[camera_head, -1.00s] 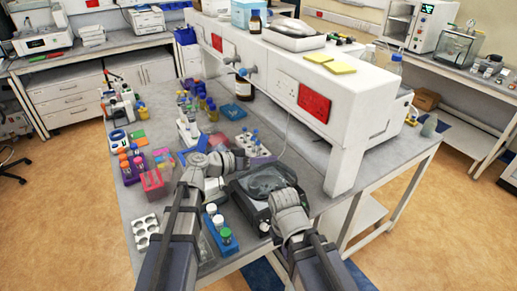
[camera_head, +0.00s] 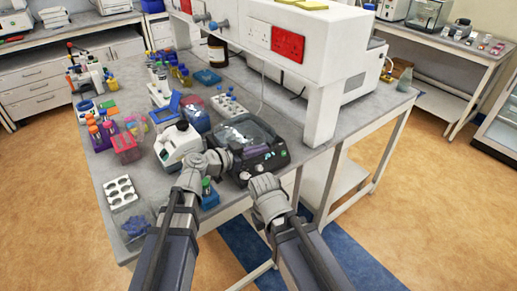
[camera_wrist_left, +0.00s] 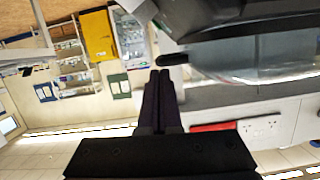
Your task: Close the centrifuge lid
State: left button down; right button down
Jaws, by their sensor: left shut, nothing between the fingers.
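The centrifuge (camera_head: 272,160) is a dark, squarish device near the front edge of the bench in the head view. In the left wrist view the clear lid (camera_wrist_left: 250,62) fills the upper right, seen tilted. My left gripper (camera_head: 225,160) is at the centrifuge's left side. In the wrist view its dark fingers (camera_wrist_left: 158,72) are together and empty, just beside a small black tab near the lid. My right gripper (camera_head: 262,187) is in front of the centrifuge; its fingers are hidden.
A white device (camera_head: 180,146) with a blue-framed screen stands left of the centrifuge. A blue tube rack (camera_head: 208,197) is just below my left gripper. A white tube rack (camera_head: 230,106) stands behind. A white shelf unit (camera_head: 322,100) rises to the right. Floor is clear right of the bench.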

pick_arm(q)
jog(key=shift+s+f, duration=0.15)
jog(key=shift+f, duration=0.15)
jog(key=shift+r, duration=0.1)
dwell(0.3)
